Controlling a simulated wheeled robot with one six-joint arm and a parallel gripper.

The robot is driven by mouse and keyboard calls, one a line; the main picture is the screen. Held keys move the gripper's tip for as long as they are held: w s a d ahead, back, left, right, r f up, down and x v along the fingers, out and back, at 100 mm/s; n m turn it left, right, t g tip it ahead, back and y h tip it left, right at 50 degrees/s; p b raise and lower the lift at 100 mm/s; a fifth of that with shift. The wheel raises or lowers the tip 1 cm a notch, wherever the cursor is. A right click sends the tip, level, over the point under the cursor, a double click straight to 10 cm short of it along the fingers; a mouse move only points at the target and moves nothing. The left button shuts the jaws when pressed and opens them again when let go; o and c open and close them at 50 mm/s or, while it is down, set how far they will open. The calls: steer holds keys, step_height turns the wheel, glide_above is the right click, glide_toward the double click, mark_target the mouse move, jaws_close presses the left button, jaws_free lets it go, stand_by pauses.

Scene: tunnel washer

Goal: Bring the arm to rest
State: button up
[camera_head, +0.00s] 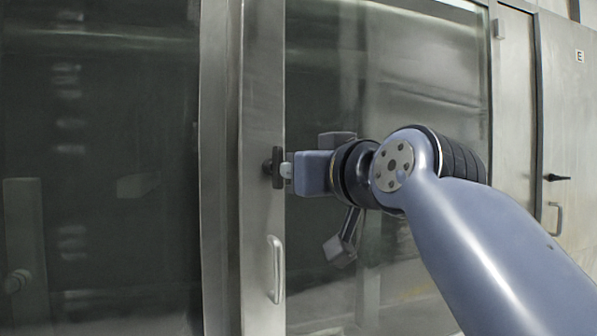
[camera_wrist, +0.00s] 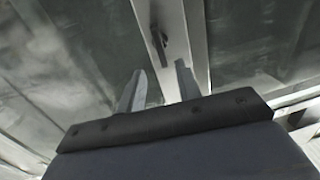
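My arm (camera_head: 500,235) reaches in from the lower right in the head view, with its wrist turned toward the door frame. My gripper (camera_head: 287,171) points left at a dark latch handle (camera_head: 277,166) on the metal door post. In the wrist view my gripper (camera_wrist: 161,80) has its two fingers apart with nothing between them. The dark latch handle (camera_wrist: 158,41) shows beyond the fingertips there, on the pale post. From the head view I cannot tell whether a fingertip touches it.
A metal door post (camera_head: 263,90) stands between two large glass panels. A silver pull handle (camera_head: 275,268) sits below the latch. At the right a metal door (camera_head: 565,110) has a dark lever (camera_head: 558,178) and a second pull handle (camera_head: 554,218).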

mark_target(278, 168)
steer(key=p+x, duration=0.2)
steer(key=x, duration=0.9)
steer(key=shift+p, duration=0.4)
steer(key=shift+s+d, duration=0.1)
steer(key=shift+w+r, duration=0.1)
steer(key=shift+w, duration=0.15)
steer(key=m, duration=0.1)
steer(key=m+p, duration=0.1)
steer(key=shift+s+r+m, duration=0.1)
steer(key=shift+s+m, duration=0.2)
steer(key=shift+m, duration=0.1)
steer(key=shift+w+m+p, duration=0.15)
steer(key=shift+m+p, duration=0.5)
steer(key=shift+m, duration=0.15)
steer(key=m+p, duration=0.2)
steer(key=m, duration=0.1)
steer(key=shift+m, duration=0.3)
steer(key=shift+m+p, duration=0.6)
steer(key=shift+m, duration=0.4)
steer(key=shift+f, duration=0.2)
